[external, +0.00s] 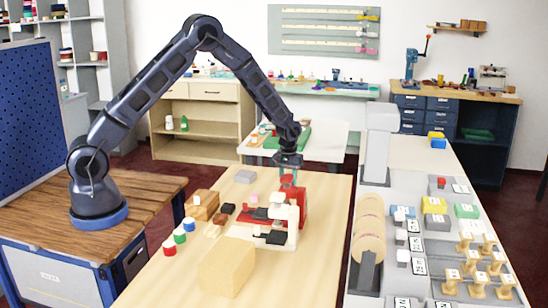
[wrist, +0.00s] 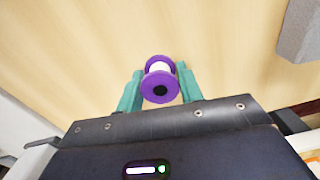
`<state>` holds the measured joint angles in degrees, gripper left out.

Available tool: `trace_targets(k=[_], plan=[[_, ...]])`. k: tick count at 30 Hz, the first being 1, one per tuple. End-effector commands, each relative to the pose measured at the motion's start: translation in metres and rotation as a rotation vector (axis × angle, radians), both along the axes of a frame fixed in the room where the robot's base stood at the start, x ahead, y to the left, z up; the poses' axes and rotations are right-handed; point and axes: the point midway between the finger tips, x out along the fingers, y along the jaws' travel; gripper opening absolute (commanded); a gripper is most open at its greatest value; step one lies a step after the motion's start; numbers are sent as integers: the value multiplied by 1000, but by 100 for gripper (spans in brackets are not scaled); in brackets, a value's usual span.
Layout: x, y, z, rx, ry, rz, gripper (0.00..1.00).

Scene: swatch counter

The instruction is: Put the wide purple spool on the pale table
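The purple spool (wrist: 159,82) has purple flanges and a white middle. In the wrist view it sits between the two teal fingers of my gripper (wrist: 160,86), which are close against its sides. My gripper is shut on it. In the external view my gripper (external: 288,172) points down over the far part of the pale wood table (external: 328,225), just behind the red and white machine. The spool cannot be made out there. Pale wood fills the background in the wrist view.
A red and white machine (external: 291,207) stands close to my gripper. A grey block (external: 245,176) lies to the left; a grey block (wrist: 303,30) shows in the wrist view. Small spools, a wooden block (external: 228,265) and a white table (external: 328,140) behind are also in view.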

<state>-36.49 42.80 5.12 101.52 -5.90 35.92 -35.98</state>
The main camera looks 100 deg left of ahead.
Motion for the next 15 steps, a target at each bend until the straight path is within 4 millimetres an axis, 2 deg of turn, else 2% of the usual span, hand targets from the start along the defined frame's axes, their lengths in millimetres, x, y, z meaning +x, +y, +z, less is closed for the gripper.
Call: trace_targets(k=[1,3,11,15], plan=[[0,0,0,0,0,0,47],[0,0,0,0,0,0,57],[0,0,1,0,0,0,57],[0,0,9,1,-1,0,57]])
